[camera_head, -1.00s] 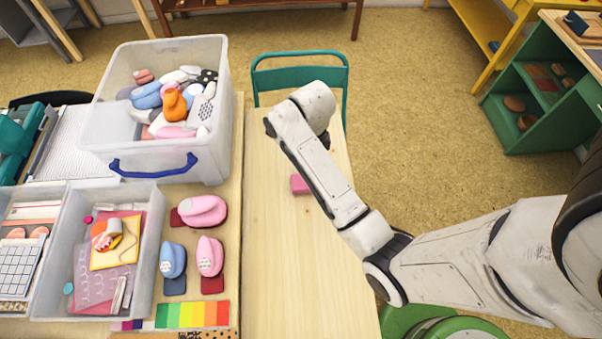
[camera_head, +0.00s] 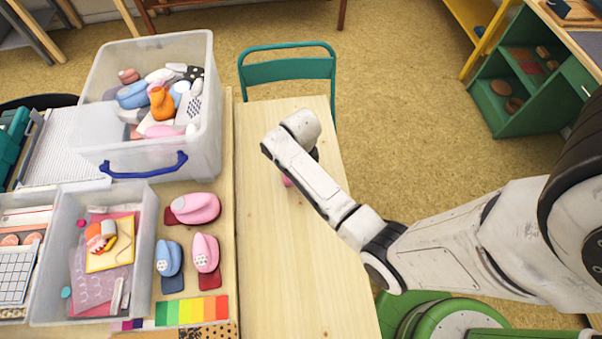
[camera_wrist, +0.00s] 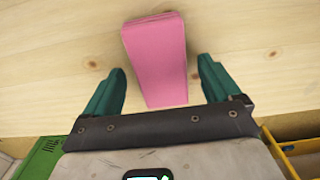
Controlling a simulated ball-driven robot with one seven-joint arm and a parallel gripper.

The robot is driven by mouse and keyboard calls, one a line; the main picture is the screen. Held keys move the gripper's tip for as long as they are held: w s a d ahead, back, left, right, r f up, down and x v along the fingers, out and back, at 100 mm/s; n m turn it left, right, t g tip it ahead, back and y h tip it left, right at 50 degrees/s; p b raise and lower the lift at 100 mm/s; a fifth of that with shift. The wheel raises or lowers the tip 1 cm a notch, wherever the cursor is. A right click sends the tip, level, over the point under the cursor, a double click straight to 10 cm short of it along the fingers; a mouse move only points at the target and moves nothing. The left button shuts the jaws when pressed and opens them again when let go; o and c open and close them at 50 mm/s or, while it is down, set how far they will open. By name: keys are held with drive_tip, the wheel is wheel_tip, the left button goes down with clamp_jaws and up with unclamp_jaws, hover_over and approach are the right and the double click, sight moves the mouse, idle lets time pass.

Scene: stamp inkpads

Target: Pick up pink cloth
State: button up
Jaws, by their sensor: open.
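The pink cloth (camera_wrist: 157,55) is a folded, flat-sided pink block on the light wooden table. In the wrist view it lies ahead of and partly between the two green fingers of my gripper (camera_wrist: 161,90). The fingers are open, one on each side, with gaps between them and the cloth. In the head view only a small pink bit of the cloth (camera_head: 287,181) shows beside my arm, which hides the rest. My gripper is hidden under the arm in that view.
The bare wooden table (camera_head: 285,260) is mostly clear. To its left stand pink and blue punches (camera_head: 169,257), a clear bin of stamps (camera_head: 195,160) and a smaller clear tray (camera_head: 140,290). A green chair (camera_head: 287,68) is at the far end.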

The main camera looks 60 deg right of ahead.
drive_tip(key=c, duration=1.1)
drive_tip(key=shift+c, duration=0.2)
